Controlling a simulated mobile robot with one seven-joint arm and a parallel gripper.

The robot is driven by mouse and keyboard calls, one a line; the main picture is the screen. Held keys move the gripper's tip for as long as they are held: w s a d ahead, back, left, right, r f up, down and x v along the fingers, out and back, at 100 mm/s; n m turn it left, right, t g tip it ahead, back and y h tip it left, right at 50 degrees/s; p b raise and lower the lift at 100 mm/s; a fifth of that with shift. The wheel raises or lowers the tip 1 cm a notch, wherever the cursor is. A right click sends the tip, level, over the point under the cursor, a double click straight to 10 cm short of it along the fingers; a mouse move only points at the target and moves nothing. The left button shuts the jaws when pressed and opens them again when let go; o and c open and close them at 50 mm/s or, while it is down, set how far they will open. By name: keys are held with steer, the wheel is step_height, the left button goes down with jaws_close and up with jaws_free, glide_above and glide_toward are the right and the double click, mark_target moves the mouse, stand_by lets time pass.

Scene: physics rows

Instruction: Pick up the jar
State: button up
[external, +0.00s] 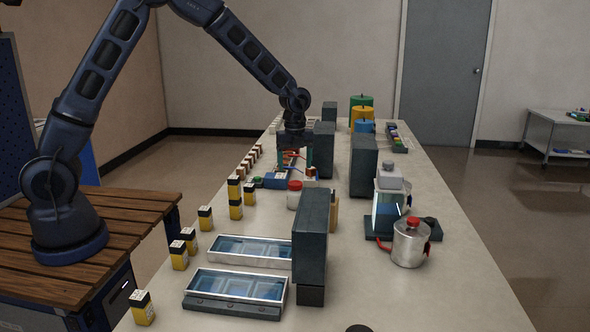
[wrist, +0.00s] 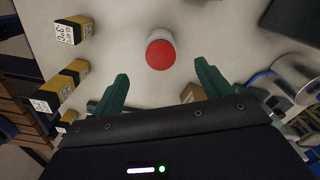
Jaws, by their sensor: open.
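The jar (external: 294,197) is small and white with a red lid, and it stands upright on the long table. In the wrist view I see the jar (wrist: 160,54) from above, mostly its round red lid. My gripper (external: 295,159) is open and points down over the table, beyond the jar in the external view. In the wrist view the green fingertips of my gripper (wrist: 162,74) are spread apart. The lid lies just ahead of the gap between them, and nothing is held.
Yellow-and-black boxes (external: 249,195) stand left of the jar. A dark upright block (external: 311,238) and two framed trays (external: 237,286) are nearer the camera. A metal pot (external: 410,245) stands at right. A tall dark block (external: 363,166) is behind.

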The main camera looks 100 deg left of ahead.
mark_target(296, 183)
step_height(296, 183, down, 11)
steer(key=shift+w+d+r, duration=0.1)
steer(key=shift+w+d, duration=0.05)
stand_by(0.5)
steer(key=c, duration=1.3)
steer(key=shift+o, duration=0.2)
steer(key=shift+r, duration=0.1)
steer(key=shift+r, duration=0.1)
